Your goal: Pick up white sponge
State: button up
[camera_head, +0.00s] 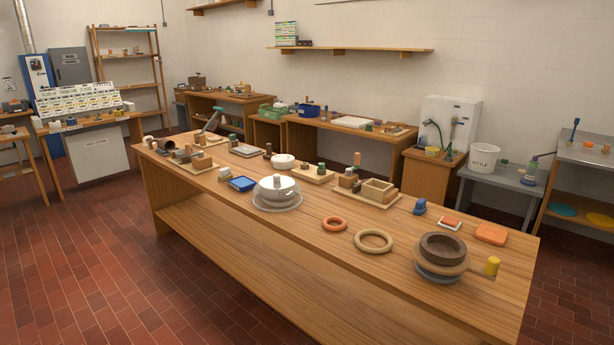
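I cannot pick out a white sponge with certainty. A small pale block (225,174) with a greenish top stands on the long wooden table (330,268), left of a blue tray (242,184); it is too small to identify. A white bowl (270,194) on a pale plate holds a small pale object, also too small to identify. A flat orange block (490,234) lies near the table's right end. My gripper is not in view.
Two rings (373,241) lie near the table's front edge. Boards with blocks line the back. Clear tiled floor (90,260) lies in front and left.

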aim_at(225, 175)
jog(key=u, duration=0.3)
jog(key=i, duration=1.05)
jog(key=u, duration=0.65)
jog(key=i, duration=0.8)
jog(key=u, duration=0.8)
jog(key=i, duration=0.6)
jog(key=u, duration=0.75)
jog(key=i, duration=0.7)
jog(key=u, duration=0.4)
